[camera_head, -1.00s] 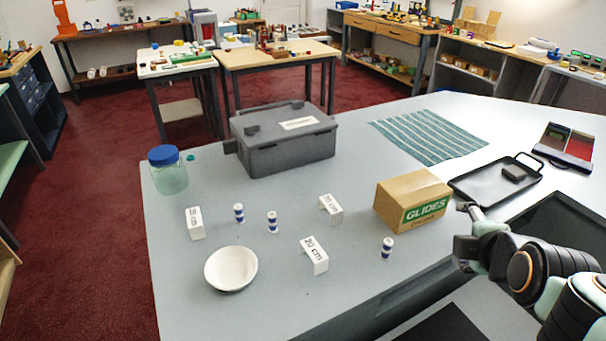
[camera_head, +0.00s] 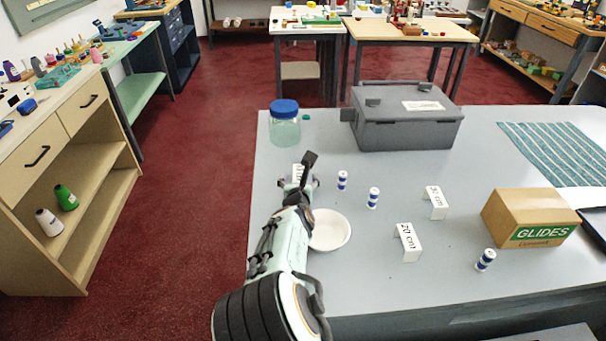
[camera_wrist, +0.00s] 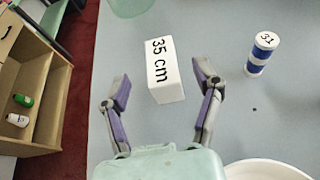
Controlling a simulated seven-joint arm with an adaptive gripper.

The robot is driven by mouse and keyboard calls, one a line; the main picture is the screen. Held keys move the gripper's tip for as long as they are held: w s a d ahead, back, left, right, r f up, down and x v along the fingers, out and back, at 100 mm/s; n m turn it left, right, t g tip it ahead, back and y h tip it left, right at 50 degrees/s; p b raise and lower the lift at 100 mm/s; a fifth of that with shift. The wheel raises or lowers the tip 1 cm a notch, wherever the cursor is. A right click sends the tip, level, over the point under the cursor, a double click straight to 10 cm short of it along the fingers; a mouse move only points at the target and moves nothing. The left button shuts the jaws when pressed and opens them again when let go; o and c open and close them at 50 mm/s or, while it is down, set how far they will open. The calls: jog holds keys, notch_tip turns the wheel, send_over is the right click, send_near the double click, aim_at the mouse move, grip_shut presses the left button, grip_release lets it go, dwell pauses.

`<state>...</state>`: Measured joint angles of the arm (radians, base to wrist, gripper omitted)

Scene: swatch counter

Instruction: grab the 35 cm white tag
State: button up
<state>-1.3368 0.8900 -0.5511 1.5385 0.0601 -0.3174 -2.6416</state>
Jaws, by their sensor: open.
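The white tag marked "35 cm" (camera_wrist: 163,70) lies on the grey counter in the wrist view, between the two open fingers and a little beyond their tips. My gripper (camera_wrist: 161,88) is open and empty, with a finger on each side of the tag and a gap on both sides. In the head view my gripper (camera_head: 298,183) is over the left part of the counter and hides most of the tag (camera_head: 299,170). Another white tag marked "20 cm" (camera_head: 408,243) and a third white tag (camera_head: 436,202) with unclear print stand further right.
A white bowl (camera_head: 330,230) is close to my gripper's right. Blue-and-white cylinders (camera_head: 373,198) stand nearby, one marked 31 (camera_wrist: 260,54). A blue-lidded jar (camera_head: 285,125), a grey box (camera_head: 407,133) and the GLIDES carton (camera_head: 530,218) stand around. The counter's left edge is near.

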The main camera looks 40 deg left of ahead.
aim_at(299, 173)
jog(key=shift+x, duration=2.05)
jog(key=c, duration=0.9)
